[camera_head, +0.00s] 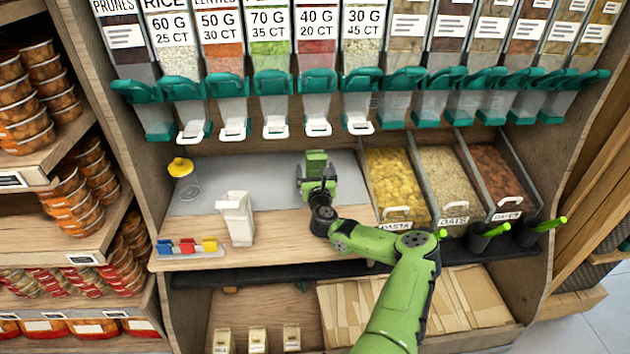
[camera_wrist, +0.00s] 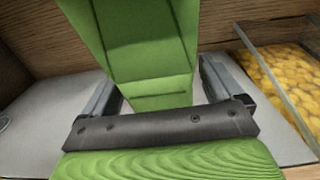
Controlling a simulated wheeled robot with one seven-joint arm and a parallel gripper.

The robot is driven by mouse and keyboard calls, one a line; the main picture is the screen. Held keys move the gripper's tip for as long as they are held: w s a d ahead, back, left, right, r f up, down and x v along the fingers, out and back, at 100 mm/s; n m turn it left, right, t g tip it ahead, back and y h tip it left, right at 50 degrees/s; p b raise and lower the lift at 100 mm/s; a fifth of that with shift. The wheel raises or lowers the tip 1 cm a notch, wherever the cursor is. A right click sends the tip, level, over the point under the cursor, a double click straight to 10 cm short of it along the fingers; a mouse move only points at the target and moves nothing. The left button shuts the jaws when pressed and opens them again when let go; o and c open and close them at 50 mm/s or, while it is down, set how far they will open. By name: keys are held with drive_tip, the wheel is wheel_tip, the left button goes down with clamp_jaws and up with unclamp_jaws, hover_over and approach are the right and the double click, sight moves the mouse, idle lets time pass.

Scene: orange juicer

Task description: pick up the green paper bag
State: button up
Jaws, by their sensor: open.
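The green paper bag (camera_head: 316,160) stands on the grey back part of the counter in the head view, just beyond my gripper (camera_head: 317,183), which partly hides it. In the wrist view the green bag (camera_wrist: 145,45) fills the upper middle, with creases across its face. My gripper (camera_wrist: 160,88) is open there, with one dark finger on each side of the bag's lower part. I cannot tell whether either finger touches it.
A pasta bin (camera_head: 397,185) stands close right of my gripper. A white container (camera_head: 237,217) and a yellow-topped clear jar (camera_head: 181,170) stand left. Dispensers with green spouts (camera_head: 273,85) hang above. The grey counter (camera_head: 245,180) is clear left of the bag.

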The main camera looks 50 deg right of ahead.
drive_tip(key=shift+w+d, duration=0.1)
drive_tip(key=shift+c, duration=0.3)
drive_tip(key=c, duration=1.2)
drive_tip(key=shift+r, duration=0.1)
